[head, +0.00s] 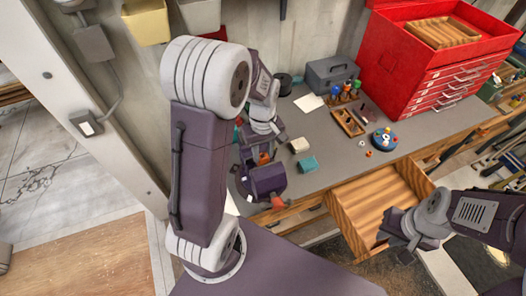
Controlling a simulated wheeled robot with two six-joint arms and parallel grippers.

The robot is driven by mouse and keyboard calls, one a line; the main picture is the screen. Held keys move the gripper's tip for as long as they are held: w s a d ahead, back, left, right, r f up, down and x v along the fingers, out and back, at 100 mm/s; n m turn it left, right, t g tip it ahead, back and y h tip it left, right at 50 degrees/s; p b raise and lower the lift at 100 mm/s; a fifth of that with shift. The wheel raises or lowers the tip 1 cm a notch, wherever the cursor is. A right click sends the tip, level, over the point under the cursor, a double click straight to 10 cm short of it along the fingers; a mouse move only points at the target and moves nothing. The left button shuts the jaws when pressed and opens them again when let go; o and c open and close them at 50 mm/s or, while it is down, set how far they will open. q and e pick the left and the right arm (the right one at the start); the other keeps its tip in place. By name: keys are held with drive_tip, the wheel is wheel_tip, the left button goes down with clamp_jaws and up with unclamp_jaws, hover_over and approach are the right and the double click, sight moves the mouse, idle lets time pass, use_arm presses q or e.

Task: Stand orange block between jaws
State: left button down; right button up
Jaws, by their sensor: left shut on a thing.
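My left gripper (266,198) hangs over the front left part of the grey workbench, below my bent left arm. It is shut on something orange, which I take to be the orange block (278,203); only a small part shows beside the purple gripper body. I cannot tell how the block is tilted or whether it touches anything. The jaws cannot be made out; a teal shape (238,133) shows partly behind my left arm. My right gripper (384,238) is low at the right, beside the open drawer; its fingers are too small to read.
A teal block (307,164) and a cream block (299,145) lie right of my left gripper. Farther back are a wooden tool rack (347,122), a blue round holder (383,140), a grey toolbox (331,74) and a red tool chest (405,75). An open wooden drawer (372,205) juts out in front.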

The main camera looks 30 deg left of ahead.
use_arm(q)
drive_tip(key=c, duration=1)
unclamp_jaws()
drive_tip(key=shift+o, duration=0.2)
wheel_tip(320, 180, up, 6)
drive_tip(key=p, duration=0.6)
drive_tip(key=shift+r, duration=0.15)
drive_tip(key=shift+f, duration=0.2)
